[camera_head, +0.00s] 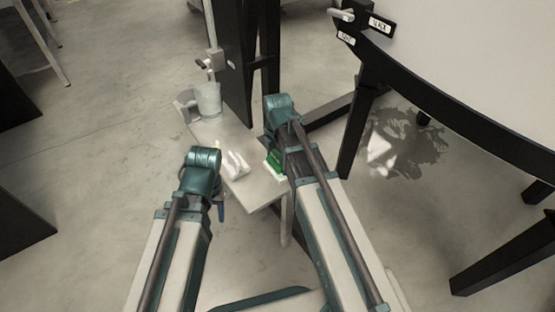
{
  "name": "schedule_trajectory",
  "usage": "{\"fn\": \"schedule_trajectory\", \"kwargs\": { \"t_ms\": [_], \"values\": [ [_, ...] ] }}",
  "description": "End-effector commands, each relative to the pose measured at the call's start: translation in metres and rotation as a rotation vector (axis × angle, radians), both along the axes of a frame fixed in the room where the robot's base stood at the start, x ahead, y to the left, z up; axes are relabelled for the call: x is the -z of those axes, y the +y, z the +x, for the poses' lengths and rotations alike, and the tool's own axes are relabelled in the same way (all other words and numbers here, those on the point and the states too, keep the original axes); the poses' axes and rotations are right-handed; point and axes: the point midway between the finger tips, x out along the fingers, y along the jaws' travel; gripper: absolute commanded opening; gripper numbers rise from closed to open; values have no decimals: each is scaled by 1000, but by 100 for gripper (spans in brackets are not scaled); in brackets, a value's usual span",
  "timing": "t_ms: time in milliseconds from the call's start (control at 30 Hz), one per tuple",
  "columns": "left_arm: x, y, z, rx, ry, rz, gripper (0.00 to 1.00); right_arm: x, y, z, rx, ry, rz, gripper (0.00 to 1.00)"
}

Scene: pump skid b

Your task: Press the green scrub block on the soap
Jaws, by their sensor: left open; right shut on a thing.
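The green scrub block (275,160) is at the right side of a small pale bench (250,188). My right gripper (278,150) is shut on it, with my arm covering part of the block and the fingertips. A white strip shows along the block's lower edge; I cannot tell if it is part of the block or the soap. A white lumpy thing (236,166) lies on the bench to the left; I cannot tell whether it is the soap. My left gripper (218,196) is open beside the bench's left edge, its fingers mostly hidden under the wrist.
A pale bucket-like container (208,98) and a grey curved thing (186,105) are at the bench's far end. A tap on a pipe (210,58) stands behind them, next to a dark post (240,60). A large round-edged table (470,70) with black legs is at right.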

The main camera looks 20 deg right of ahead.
Motion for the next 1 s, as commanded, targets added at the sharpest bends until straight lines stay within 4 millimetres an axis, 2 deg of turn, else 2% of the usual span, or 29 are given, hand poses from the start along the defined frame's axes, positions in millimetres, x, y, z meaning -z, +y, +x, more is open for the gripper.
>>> {"fn": "schedule_trajectory", "kwargs": {
  "t_ms": [100,700,1000],
  "values": [
    [-14,0,0,-1,1,-2,50,-14,0,0,0,-1,0,49],
    [-60,-1,-1,-2,2,-6,50,-60,0,0,0,-1,-1,49],
    [-63,-1,-1,-2,2,-6,50,-63,0,1,0,-1,-1,49]
  ]
}}
